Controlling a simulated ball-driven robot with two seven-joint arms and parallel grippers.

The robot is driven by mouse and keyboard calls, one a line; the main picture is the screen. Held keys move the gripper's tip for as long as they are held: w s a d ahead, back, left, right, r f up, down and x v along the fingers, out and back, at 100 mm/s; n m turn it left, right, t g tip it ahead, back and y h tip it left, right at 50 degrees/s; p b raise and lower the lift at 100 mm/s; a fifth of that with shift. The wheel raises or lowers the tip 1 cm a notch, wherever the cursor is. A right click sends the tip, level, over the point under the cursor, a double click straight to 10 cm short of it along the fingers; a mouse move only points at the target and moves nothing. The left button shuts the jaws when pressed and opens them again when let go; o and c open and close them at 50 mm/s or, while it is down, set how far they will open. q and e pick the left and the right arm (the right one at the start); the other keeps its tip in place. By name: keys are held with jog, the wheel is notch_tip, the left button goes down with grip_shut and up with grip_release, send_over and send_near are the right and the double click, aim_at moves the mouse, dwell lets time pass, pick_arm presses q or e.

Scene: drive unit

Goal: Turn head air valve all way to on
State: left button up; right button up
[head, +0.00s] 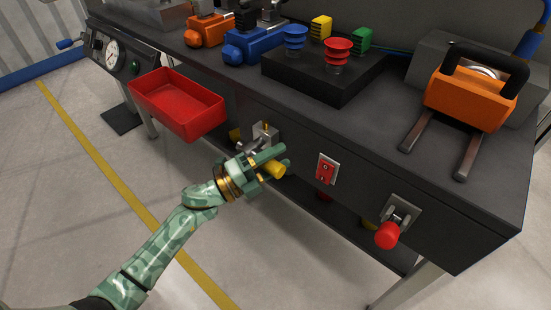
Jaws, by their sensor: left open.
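A valve with a metal body (265,132) and a yellow handle (274,167) is mounted on the front face of the dark bench. My green left gripper (284,157) is open at this handle. Its fingers overlap the handle in the picture, and the handle's yellow end shows below them. I cannot tell whether the fingers touch it. A second lever with a red knob (387,235) sits on a metal plate further right on the same face. No label shows which one is the head air valve. My right gripper is not in view.
A red switch (327,169) lies between the two levers. A red bin (178,104) hangs left of my gripper, and a gauge (112,53) is beyond it. Blue and red suction cups (338,50) and an orange tool (470,97) stand on the bench. The floor in front is clear.

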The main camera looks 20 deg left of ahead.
pick_arm(q)
grip_shut()
